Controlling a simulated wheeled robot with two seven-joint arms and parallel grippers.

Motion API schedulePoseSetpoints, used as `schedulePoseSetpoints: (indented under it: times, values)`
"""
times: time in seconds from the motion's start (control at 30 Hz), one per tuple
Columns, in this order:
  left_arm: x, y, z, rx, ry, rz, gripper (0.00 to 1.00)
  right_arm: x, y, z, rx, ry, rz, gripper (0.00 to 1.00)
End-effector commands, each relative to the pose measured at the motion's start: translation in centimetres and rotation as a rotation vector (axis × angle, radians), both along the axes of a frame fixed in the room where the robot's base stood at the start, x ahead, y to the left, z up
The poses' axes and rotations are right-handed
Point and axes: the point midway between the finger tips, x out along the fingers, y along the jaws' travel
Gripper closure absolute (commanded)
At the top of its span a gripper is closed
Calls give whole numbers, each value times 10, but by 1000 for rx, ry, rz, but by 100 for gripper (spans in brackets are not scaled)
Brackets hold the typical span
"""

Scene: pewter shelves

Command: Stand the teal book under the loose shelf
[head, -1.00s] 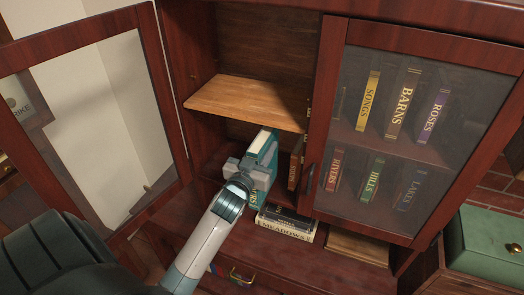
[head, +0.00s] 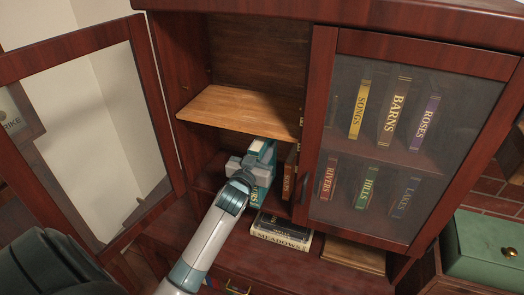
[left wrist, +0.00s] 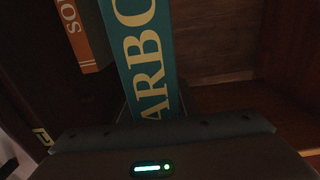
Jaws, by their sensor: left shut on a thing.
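The teal book (head: 264,151) is held roughly upright by my left gripper (head: 248,168), which is shut on it. Its top shows just below the front edge of the loose shelf (head: 235,106), a light wooden board in the open left side of the cabinet. The gripper hides part of the book, and I cannot tell whether its bottom touches the cabinet floor. In the left wrist view, the teal spine (left wrist: 145,50) with large pale letters rises above the gripper. My right gripper is not in view.
An orange-brown book (head: 289,174) stands just right of the teal book; it also shows in the left wrist view (left wrist: 82,35). Flat books (head: 283,231) lie in front. A closed glass door (head: 375,135) covers the right side. The open left door (head: 160,110) stands beside my arm.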

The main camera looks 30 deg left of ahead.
Motion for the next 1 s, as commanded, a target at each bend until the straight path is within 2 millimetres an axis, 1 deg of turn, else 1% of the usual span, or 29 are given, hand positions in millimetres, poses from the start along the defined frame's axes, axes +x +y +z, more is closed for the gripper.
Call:
schedulePoseSetpoints:
  times: [0.03, 0.7, 1.0]
  values:
    - [3, 1, 2, 1, -6, -1, 100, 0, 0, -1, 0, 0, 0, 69]
    - [38, 9, 2, 1, -5, 0, 100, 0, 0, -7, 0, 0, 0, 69]
    - [39, 9, -6, 1, -5, -1, 100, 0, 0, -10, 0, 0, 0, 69]
